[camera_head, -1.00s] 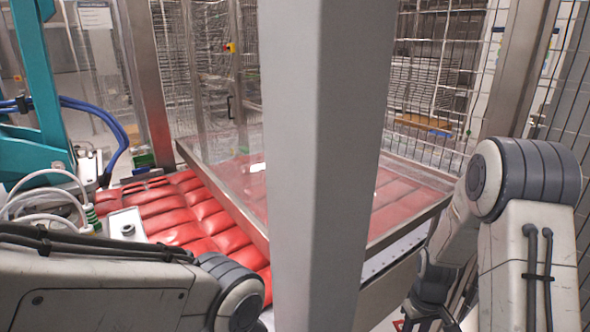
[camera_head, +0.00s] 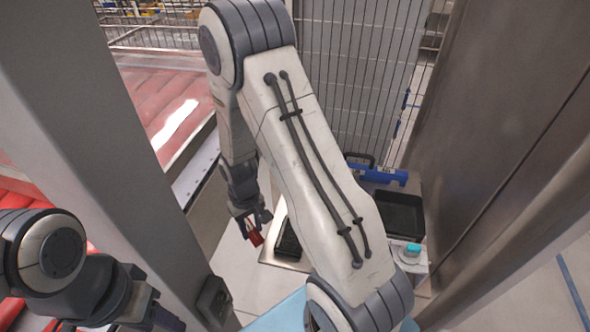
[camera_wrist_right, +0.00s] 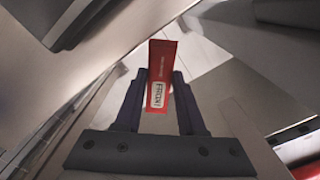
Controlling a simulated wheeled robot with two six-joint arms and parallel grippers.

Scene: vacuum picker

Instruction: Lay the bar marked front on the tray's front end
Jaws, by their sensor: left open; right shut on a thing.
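My right gripper (camera_head: 250,222) is shut on a small red bar (camera_head: 256,239), held above the floor near the edge of a work surface. In the right wrist view, the red bar (camera_wrist_right: 161,75) stands between the two dark fingers (camera_wrist_right: 160,108), its white label reading FRONT. A black tray (camera_head: 399,214) sits on the surface right of my right arm. Another black item (camera_head: 289,243) lies nearer the gripper, partly hidden by my arm; I cannot tell whether it is a tray. My left gripper (camera_head: 158,318) is open at the bottom left, cut by the frame edge.
A blue tool (camera_head: 378,174) lies behind the black tray. A small item with a teal top (camera_head: 412,250) stands in front of it. A grey post (camera_head: 105,150) separates the red padded conveyor (camera_head: 160,105) from this corner. A metal panel (camera_head: 490,130) stands at right.

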